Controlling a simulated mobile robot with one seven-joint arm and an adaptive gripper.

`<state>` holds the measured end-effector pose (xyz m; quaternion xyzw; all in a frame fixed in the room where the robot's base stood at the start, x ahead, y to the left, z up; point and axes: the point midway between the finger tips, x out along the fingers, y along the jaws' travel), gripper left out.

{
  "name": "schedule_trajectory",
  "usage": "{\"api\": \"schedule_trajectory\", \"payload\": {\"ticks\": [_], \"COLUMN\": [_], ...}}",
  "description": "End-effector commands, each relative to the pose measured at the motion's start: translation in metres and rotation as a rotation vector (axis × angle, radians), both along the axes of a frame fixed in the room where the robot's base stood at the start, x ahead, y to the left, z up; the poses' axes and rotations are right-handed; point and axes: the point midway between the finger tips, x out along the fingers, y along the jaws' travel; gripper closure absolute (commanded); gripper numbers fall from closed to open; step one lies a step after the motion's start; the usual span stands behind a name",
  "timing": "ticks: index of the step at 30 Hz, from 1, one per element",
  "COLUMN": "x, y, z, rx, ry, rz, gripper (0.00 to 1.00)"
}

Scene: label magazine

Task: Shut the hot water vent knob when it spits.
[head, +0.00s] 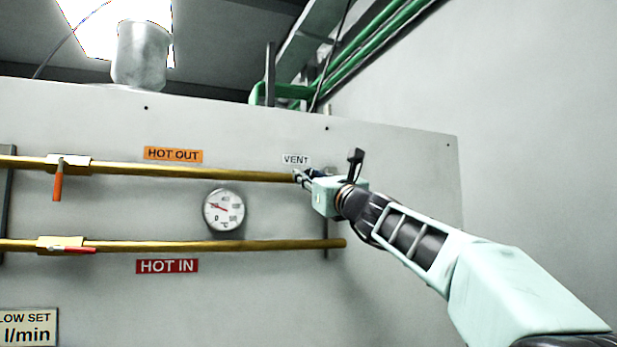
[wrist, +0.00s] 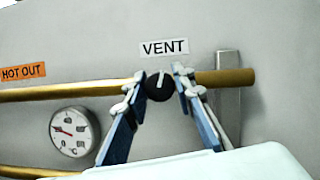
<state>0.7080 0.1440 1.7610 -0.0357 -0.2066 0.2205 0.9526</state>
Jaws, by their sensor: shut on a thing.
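The vent knob (wrist: 158,87) is round and black with a pale pointer line that stands nearly upright. It sits on the upper brass pipe (wrist: 70,92), just below the VENT label (wrist: 165,47). My gripper (wrist: 156,84) has one finger on each side of the knob and is shut on it. In the head view my gripper (head: 302,178) is at the right end of the upper pipe and hides the knob. The VENT label (head: 296,160) shows just above it. No water or spray shows in either view.
A round gauge (head: 224,210) hangs between the pipes. An orange-handled valve (head: 58,180) and a red-handled valve (head: 68,248) are at the left. The panel right of the pipes is bare.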

Motion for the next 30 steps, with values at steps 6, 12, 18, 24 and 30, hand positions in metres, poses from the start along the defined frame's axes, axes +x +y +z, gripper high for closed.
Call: {"api": "schedule_trajectory", "payload": {"ticks": [6,12,18,24,30], "x": [0.0006,0.0001,-0.0001,-0.0002,-0.0002], "y": [-0.0007,-0.0002,0.0005,0.0005,0.0005], "z": [0.0018,0.0018,-0.0001,-0.0003,-0.0002], "rx": [-0.118,-0.264,-0.305,-0.304,-0.303], "ry": [-0.050,-0.111,-0.127,-0.127,-0.126], "rz": [0.000,0.000,0.001,0.001,0.001], "gripper": [1.00,1.00,1.00,1.00,0.59]}}
